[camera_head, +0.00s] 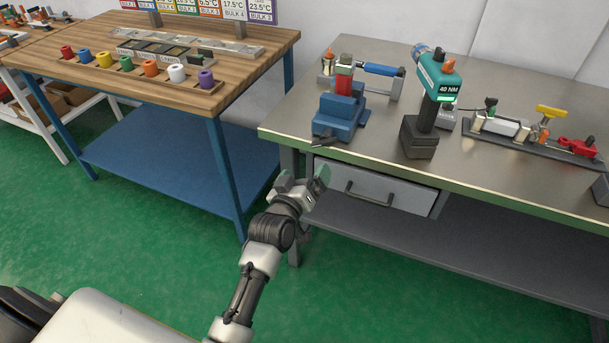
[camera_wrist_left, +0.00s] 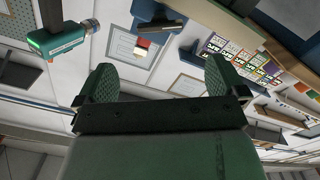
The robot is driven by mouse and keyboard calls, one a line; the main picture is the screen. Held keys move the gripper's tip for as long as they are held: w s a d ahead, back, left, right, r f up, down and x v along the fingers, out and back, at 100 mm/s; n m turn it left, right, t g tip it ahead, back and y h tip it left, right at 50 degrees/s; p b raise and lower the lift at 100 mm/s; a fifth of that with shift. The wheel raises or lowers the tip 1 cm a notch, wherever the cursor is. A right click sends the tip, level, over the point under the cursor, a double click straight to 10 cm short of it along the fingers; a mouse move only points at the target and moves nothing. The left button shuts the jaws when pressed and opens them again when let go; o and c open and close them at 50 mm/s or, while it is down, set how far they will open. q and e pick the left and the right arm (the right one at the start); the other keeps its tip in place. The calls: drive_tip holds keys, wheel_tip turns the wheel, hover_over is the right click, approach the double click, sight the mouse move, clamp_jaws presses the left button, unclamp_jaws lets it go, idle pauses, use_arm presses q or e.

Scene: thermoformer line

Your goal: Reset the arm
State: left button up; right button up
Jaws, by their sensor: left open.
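My left gripper (camera_head: 303,182) is raised in front of the metal bench, near its left front corner and beside the drawer. It is open and empty. In the left wrist view its two green padded fingers (camera_wrist_left: 158,82) stand apart with nothing between them. That view looks upward at the walls and the undersides of things. My left arm reaches up from the bottom of the head view. My right gripper is not in view.
The metal bench (camera_head: 480,180) holds a blue vise (camera_head: 341,112), a teal torque driver (camera_head: 432,85) and a clamp fixture (camera_head: 530,132). Its grey drawer (camera_head: 372,188) looks closed. A wooden table (camera_head: 150,88) with coloured spools stands left. Green floor (camera_head: 160,215) is clear between.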

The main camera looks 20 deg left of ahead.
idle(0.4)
use_arm(q)
drive_tip(key=s+d+f+m+g, duration=0.1)
drive_tip(key=s+f+g, duration=0.3)
drive_tip(key=f, duration=0.7)
drive_tip(key=s+f+m+g, duration=0.15)
drive_tip(key=s+f, duration=0.35)
drive_tip(key=f, duration=0.5)
drive_tip(key=s+d+f+m+g, duration=0.1)
drive_tip(key=s+f+m+g, duration=0.3)
drive_tip(key=f, duration=0.7)
drive_tip(key=s+a+f+g, duration=0.2)
drive_tip(key=s+f, duration=0.4)
drive_tip(key=s, duration=0.6)
drive_tip(key=s+a+f+m+g, duration=0.1)
drive_tip(key=s+a+f+g, duration=0.1)
drive_tip(key=s+f, duration=0.4)
drive_tip(key=s+a+f+g, duration=0.2)
drive_tip(key=s+f, duration=0.4)
drive_tip(key=s, duration=1.1)
drive_tip(key=shift+s+g+y, duration=0.3)
drive_tip(key=shift+g, duration=0.45)
